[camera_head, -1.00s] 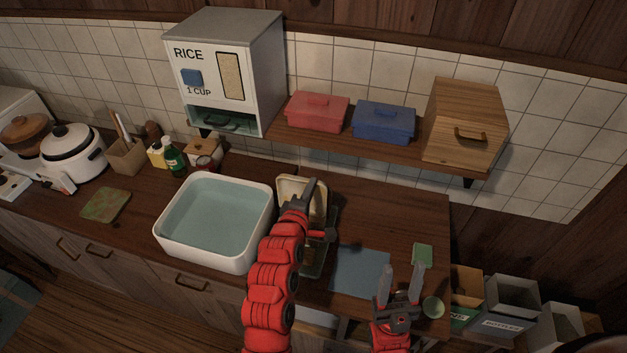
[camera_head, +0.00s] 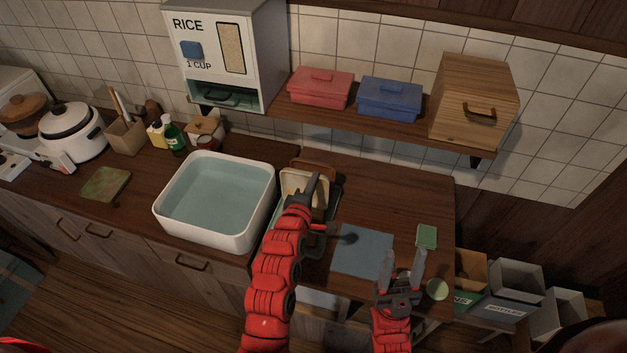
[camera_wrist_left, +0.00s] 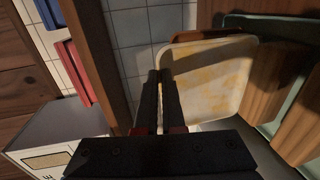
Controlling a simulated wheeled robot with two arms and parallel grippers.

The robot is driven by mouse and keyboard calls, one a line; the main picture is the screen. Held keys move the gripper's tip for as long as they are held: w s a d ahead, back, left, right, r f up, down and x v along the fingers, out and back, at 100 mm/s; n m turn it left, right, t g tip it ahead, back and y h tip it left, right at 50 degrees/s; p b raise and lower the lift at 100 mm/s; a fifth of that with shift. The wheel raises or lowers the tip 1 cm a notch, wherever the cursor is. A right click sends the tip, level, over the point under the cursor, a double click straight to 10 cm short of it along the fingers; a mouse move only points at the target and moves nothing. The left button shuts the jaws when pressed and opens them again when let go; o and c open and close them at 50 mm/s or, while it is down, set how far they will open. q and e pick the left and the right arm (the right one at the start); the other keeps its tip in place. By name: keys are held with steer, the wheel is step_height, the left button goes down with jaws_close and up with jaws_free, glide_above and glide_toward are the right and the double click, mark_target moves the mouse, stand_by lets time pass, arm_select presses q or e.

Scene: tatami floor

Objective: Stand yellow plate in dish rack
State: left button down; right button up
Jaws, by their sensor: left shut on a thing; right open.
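The yellow plate (camera_head: 304,182) is pale cream with yellowish stains. It stands tilted near upright, right of the sink, over the dark green dish rack (camera_head: 336,192). My left gripper (camera_head: 313,192) is shut on its edge; the wrist view shows the fingers (camera_wrist_left: 165,78) at the left edge of the plate (camera_wrist_left: 208,75). My left arm hides most of the rack, and I cannot tell whether the plate rests in it. My right gripper (camera_head: 405,258) is open and empty over the front right of the counter.
A white basin of water (camera_head: 215,238) stands left of my left arm. A shelf above carries a red box (camera_head: 320,90), a blue box (camera_head: 389,99) and a wooden box (camera_head: 460,105). A blue-grey mat (camera_head: 362,250), green sponge (camera_head: 427,236) and small green bowl (camera_head: 437,290) lie right.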

arm_select(q)
steer(key=shift+r, duration=0.1)
stand_by(0.6)
steer(key=shift+f+b, duration=0.25)
steer(key=shift+b, duration=0.15)
steer(key=shift+f, duration=0.2)
steer(key=shift+f+b, duration=0.2)
steer(key=shift+b, duration=0.25)
steer(key=shift+f, duration=0.25)
steer(key=shift+f+b, duration=0.1)
steer(key=shift+b, duration=0.2)
steer(key=shift+f+b, duration=0.3)
steer(key=shift+f, duration=0.05)
steer(key=shift+f+b, duration=0.55)
steer(key=shift+b, duration=0.05)
stand_by(0.8)
